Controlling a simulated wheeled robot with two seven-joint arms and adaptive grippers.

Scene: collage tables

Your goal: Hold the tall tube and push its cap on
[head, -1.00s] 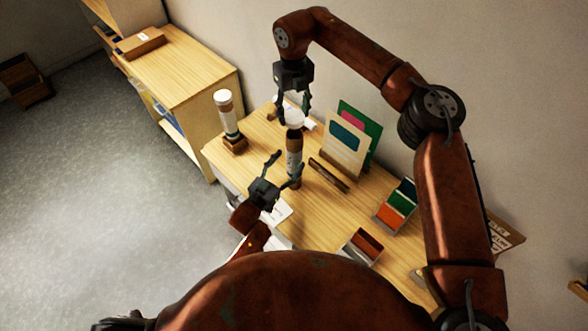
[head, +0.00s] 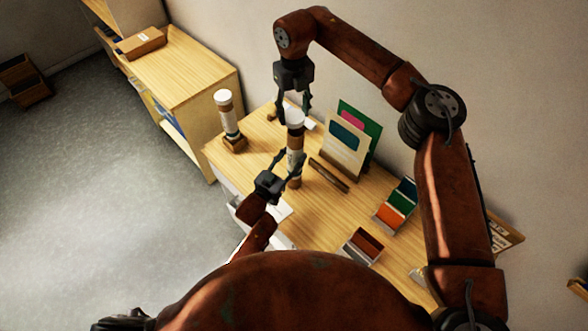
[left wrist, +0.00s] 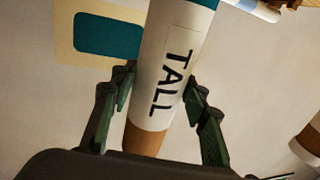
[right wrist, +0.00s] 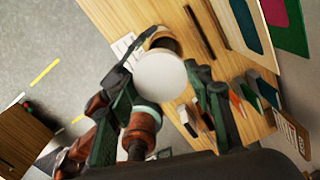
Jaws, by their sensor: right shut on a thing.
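The tall tube (head: 296,160) stands upright on the table, with a white body and brown bands. Its label reads TALL in the left wrist view (left wrist: 172,75). My left gripper (head: 284,168) is open, its fingers on either side of the tube's lower part; a gap shows at the left finger in the left wrist view. My right gripper (head: 293,108) is shut on the white cap (head: 295,117), holding it over the tube's top. In the right wrist view the cap (right wrist: 160,77) partly hides the tube's brown end (right wrist: 163,40); whether they touch is unclear.
A second capped tube (head: 228,117) stands in a wooden block at the table's left. Upright cards (head: 343,145) stand behind a dark bar (head: 328,174). A colour-card rack (head: 396,204) and small box (head: 362,246) stand to the right.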

